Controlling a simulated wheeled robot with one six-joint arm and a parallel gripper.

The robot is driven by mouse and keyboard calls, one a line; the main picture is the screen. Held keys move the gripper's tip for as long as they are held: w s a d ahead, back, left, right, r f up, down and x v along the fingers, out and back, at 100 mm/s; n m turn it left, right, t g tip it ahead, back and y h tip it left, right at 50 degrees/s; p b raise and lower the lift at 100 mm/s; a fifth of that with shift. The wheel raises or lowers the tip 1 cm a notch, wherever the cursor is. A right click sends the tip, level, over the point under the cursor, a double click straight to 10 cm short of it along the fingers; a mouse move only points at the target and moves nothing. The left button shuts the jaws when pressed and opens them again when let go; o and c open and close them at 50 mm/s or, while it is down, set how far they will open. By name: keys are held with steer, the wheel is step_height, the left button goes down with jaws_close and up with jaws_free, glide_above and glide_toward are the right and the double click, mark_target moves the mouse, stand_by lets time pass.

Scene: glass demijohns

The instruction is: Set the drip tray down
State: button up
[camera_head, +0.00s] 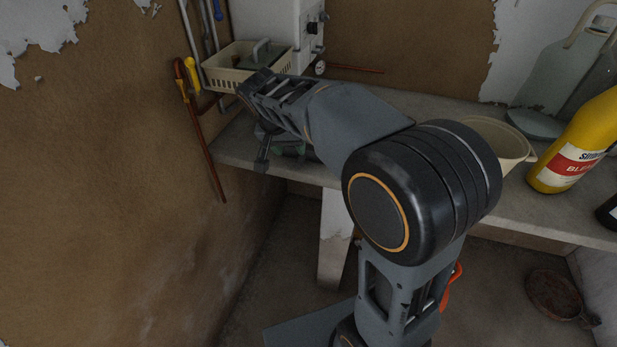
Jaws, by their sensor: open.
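I cannot surely identify the drip tray. A dark greenish object (290,150) lies on the bench (235,150) near its front left edge, mostly hidden by my arm, and I cannot tell what it is. My gripper (268,148) points down over this left end of the bench, beside that object. One dark finger shows at the bench's front edge; the rest is largely hidden behind my wrist. The gripper is open, and I see nothing held in it. Whether it touches the greenish object cannot be told.
A cream slotted basket (222,76) with a grey handled item stands behind my wrist, before a white box (270,22). A cream tub (513,150), yellow bottle (598,125) and glass demijohn (550,85) stand right. A rusty pan (553,292) lies below.

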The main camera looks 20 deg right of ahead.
steer(key=s+d+f+n+y, duration=0.1)
steer(key=s+f+n, duration=0.1)
steer(key=s, duration=0.7)
steer(key=s+d+f+n+t+y, duration=0.1)
steer(key=s+d+f+n+y, duration=0.1)
steer(key=s, duration=0.6)
steer(key=shift+s+f+n+y, duration=0.3)
steer(key=shift+s+f+n, duration=0.1)
steer(key=shift+n, duration=0.4)
